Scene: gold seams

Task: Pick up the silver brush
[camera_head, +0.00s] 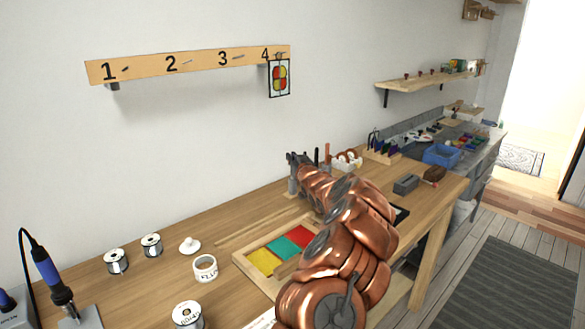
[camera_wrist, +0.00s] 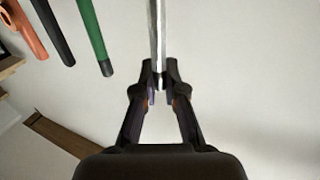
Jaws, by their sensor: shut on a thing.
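The silver brush (camera_wrist: 157,35) shows in the wrist view as a slim, pale silver shaft running up out of the top edge. My gripper (camera_wrist: 160,88) is shut on its lower end in that view. The rest of the brush is outside the wrist picture. In the head view, my gripper (camera_head: 297,160) is over the far side of the workbench, close to the wall. I cannot clearly make out the brush there.
Green (camera_wrist: 95,38), black (camera_wrist: 54,34) and orange (camera_wrist: 26,30) handles stand beside the silver shaft. A wooden tray (camera_head: 241,256) with coloured panels lies near my arm.

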